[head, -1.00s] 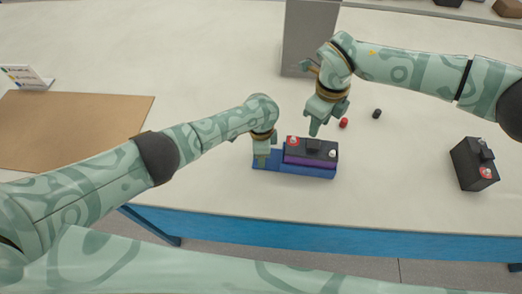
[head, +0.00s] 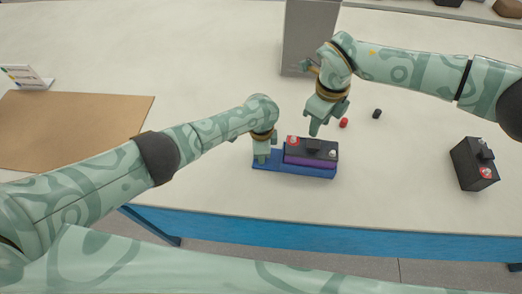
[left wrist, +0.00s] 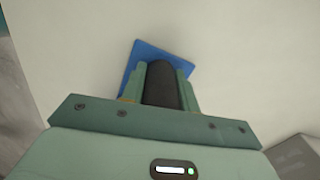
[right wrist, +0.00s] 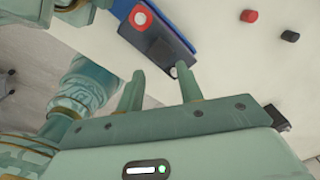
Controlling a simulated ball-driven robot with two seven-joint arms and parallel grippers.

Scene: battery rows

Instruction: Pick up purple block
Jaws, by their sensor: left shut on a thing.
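The purple block (head: 296,160) shows as a purple band under the black top of a battery with a red and a white terminal. It lies on a blue tray (head: 320,174) near the table's front edge. My left gripper (head: 262,158) is at the tray's left end, beside the battery. In the left wrist view it is shut on a dark rounded thing (left wrist: 162,85) above the tray. My right gripper (head: 317,126) is above and behind the battery; in the right wrist view (right wrist: 160,82) its fingers are apart and empty, with the battery's dark top (right wrist: 160,42) beyond them.
A second black battery (head: 473,165) stands at the right. A red cap (head: 343,122) and a black cap (head: 376,114) lie behind the tray. A grey box (head: 308,35) stands at the back. A brown mat (head: 75,130) and small sign (head: 27,77) are left. Table between tray and second battery is clear.

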